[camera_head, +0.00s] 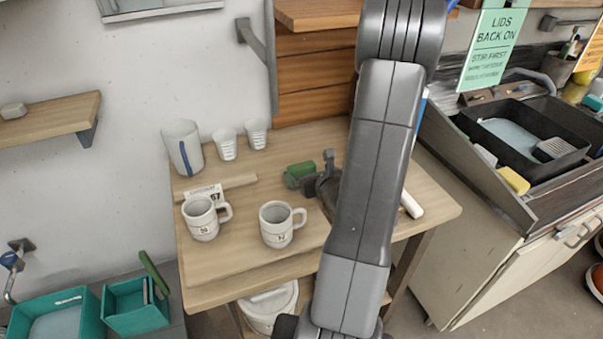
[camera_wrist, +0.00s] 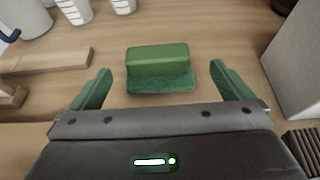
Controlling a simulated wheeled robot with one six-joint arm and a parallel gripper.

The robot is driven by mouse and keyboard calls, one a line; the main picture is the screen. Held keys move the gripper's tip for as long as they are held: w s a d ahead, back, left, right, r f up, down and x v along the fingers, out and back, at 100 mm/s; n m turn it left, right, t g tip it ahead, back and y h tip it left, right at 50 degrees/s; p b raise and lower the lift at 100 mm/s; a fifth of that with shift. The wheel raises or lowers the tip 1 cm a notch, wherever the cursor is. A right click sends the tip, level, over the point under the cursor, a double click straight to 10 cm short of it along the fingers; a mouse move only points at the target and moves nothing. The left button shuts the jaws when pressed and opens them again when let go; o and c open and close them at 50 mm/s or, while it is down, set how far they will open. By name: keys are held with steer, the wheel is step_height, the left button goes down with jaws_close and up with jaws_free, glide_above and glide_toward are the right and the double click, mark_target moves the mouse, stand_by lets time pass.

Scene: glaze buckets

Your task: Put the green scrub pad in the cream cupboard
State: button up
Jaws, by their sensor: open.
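The green scrub pad (camera_head: 298,174), a lighter green block on a darker green base, lies on the wooden table. In the wrist view the pad (camera_wrist: 160,62) is just ahead of my gripper (camera_wrist: 160,74), roughly centred between its two green fingers. The fingers are apart and do not touch the pad. In the head view my gripper (camera_head: 322,180) is low over the table just right of the pad, partly hidden by my arm. A cream cupboard (camera_head: 480,275) stands at the right under a counter; its visible front looks shut, with handles near the right edge.
Two white mugs (camera_head: 201,218) (camera_head: 277,226) stand at the table's front left. Measuring cups (camera_head: 226,144) and a jug (camera_head: 183,148) stand behind. A wooden strip (camera_wrist: 50,60) lies left of the pad. A pale block (camera_wrist: 292,70) rises at right. A black sink tray (camera_head: 520,130) sits on the counter.

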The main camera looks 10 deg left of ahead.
mark_target(301, 164)
steer(key=x, duration=0.1)
steer(key=p+x, duration=0.1)
steer(key=x, duration=0.2)
steer(key=shift+a+r+p, duration=0.25)
steer(key=shift+r+p, duration=0.05)
steer(key=shift+w+a+f, duration=0.2)
steer(key=shift+w, duration=0.15)
steer(key=c, duration=1.1)
steer(key=shift+r, duration=0.2)
